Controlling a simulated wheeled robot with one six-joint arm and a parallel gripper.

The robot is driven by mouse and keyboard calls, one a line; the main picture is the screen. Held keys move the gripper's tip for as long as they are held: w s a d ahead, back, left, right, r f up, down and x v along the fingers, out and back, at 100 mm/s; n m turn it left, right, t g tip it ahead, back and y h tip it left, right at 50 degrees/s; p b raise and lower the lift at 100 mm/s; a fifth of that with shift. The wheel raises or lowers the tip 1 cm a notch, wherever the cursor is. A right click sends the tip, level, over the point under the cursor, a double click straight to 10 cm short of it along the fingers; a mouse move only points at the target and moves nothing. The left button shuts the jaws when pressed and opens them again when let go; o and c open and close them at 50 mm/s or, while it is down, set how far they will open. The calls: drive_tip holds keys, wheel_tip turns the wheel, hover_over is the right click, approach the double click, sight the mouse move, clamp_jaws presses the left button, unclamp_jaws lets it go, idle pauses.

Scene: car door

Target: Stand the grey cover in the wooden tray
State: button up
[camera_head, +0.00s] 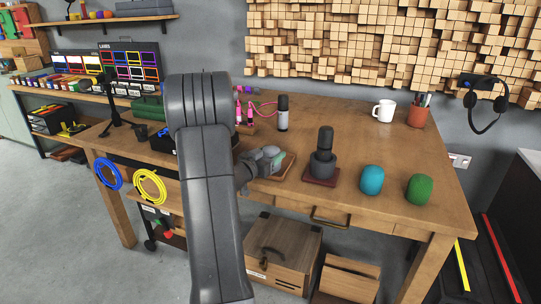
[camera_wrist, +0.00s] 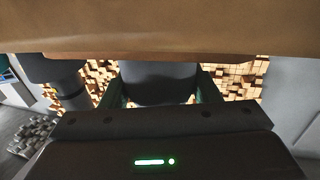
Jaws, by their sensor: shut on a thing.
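The grey cover (camera_wrist: 157,84) sits between the two green-padded fingers of my gripper (camera_wrist: 161,90) in the wrist view. My gripper (camera_head: 270,158) is shut on it. In the head view the grey cover (camera_head: 261,160) is small and partly hidden by my gripper, low over the wooden tray (camera_head: 287,168). Only the right part of the tray shows past the gripper. I cannot tell whether the cover touches the tray.
Right of the tray stands a dark grey device (camera_head: 322,158) on a dark red base. Farther right are a blue cover (camera_head: 372,180) and a green cover (camera_head: 420,189). A black cylinder (camera_head: 282,113), a white mug (camera_head: 384,110) and a pen cup (camera_head: 418,115) stand behind.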

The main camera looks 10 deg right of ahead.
drive_tip(key=o, duration=0.9)
drive_tip(key=shift+f, duration=0.15)
drive_tip(key=shift+o, duration=0.3)
drive_tip(key=shift+r, duration=0.2)
drive_tip(key=p+v, duration=0.1)
drive_tip(key=v, duration=1.1)
